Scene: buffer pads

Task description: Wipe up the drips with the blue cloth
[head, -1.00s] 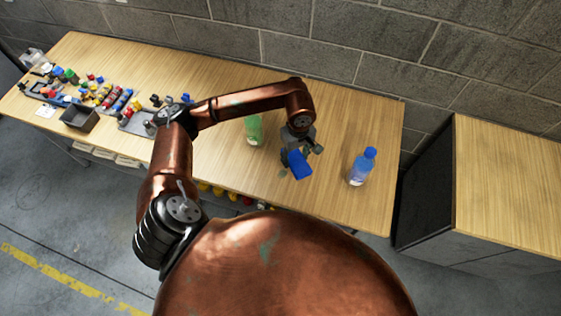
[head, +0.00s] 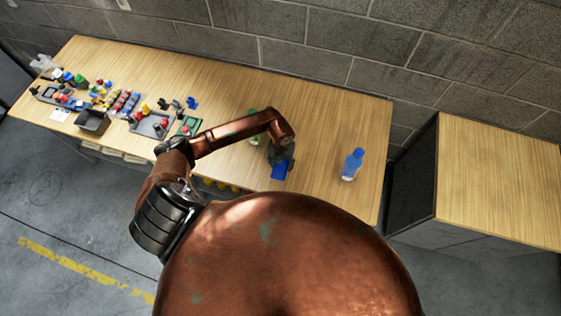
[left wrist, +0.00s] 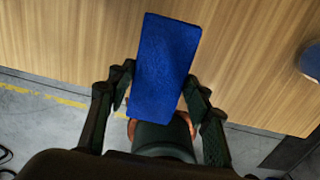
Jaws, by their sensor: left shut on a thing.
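The blue cloth (head: 281,171) is in my left gripper (head: 280,158), over the front part of the wooden table (head: 325,115). In the left wrist view the cloth (left wrist: 165,55) is a flat blue rectangle between the two fingers of the gripper (left wrist: 160,78), which are shut on it. I cannot tell whether the cloth touches the table. No drips can be made out now; the arm and cloth may hide some. My right gripper is not in view.
A green bottle (head: 253,115) is partly hidden behind my left arm. Trays of small coloured parts (head: 151,124) and a dark bin (head: 92,121) fill the table's left end. A separate wooden-topped cabinet (head: 500,180) stands at the right.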

